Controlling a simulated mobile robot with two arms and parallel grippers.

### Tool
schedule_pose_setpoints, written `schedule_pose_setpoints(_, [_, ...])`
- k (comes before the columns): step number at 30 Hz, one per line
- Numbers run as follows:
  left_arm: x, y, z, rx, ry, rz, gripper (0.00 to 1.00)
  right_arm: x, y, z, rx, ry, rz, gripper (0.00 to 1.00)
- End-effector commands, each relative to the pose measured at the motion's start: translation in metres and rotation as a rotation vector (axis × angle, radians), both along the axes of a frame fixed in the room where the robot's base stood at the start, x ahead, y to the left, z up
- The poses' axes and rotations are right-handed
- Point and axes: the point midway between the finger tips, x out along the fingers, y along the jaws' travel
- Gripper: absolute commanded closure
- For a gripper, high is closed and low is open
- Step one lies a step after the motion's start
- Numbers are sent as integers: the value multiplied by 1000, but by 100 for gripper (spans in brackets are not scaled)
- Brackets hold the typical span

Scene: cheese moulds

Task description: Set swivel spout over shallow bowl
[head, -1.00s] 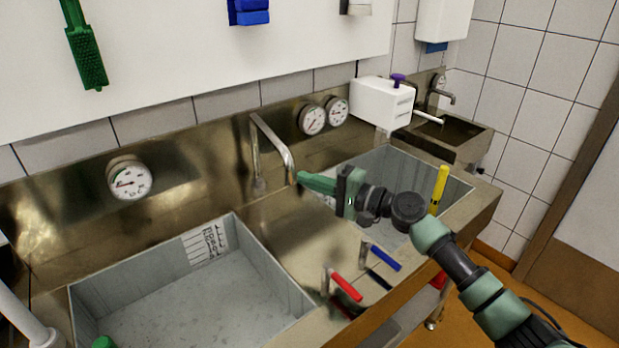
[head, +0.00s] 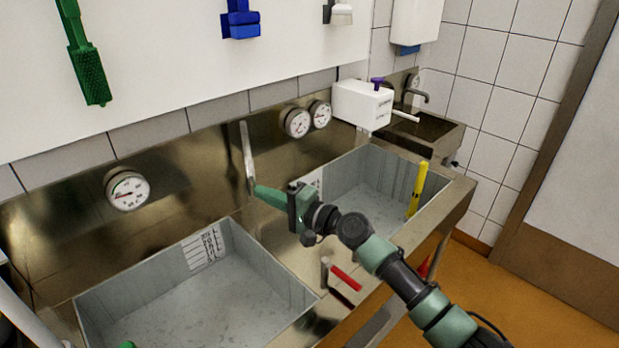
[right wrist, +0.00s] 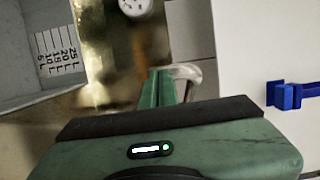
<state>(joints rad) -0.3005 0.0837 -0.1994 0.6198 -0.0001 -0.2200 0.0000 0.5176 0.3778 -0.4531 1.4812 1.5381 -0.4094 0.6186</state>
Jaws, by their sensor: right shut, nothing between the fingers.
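The metal swivel spout (head: 247,155) rises behind the strip between two sink bowls. It looks nearly upright and foreshortened, its arm toward me. The left bowl (head: 285,285) and the right bowl (head: 335,177) are grey; I cannot tell which is shallower. My right gripper (head: 258,191) is shut and empty, its fingertips at the spout's lower part. In the right wrist view the shut fingers (right wrist: 160,82) are close beside the curved spout (right wrist: 186,73); contact is unclear. A small green tip (head: 128,345) at the bottom edge may be my left gripper; its jaws cannot be made out.
A red-handled lever (head: 345,277) stands at the front between the bowls. A yellow object (head: 417,190) is at the right bowl. Dial gauges (head: 127,190) line the backsplash. A white box (head: 362,104) stands behind the right bowl. Both bowls look otherwise empty.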

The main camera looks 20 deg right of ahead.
Motion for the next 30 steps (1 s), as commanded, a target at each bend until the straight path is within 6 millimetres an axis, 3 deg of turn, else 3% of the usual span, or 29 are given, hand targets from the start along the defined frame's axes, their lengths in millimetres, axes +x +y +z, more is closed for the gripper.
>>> schedule_pose_setpoints(3, [0,3,12,3,0,-2,51,-1,30,4,4,1,3,100])
schedule_pose_setpoints(12, [0,-8,18,-9,0,1,51,5,83,0,2,1,1,100])
schedule_pose_setpoints(19, [0,-7,19,-8,0,0,51,9,102,-1,1,1,-1,100])
schedule_pose_setpoints(30, [0,-5,19,-5,-1,1,51,11,105,-1,-1,0,-1,100])
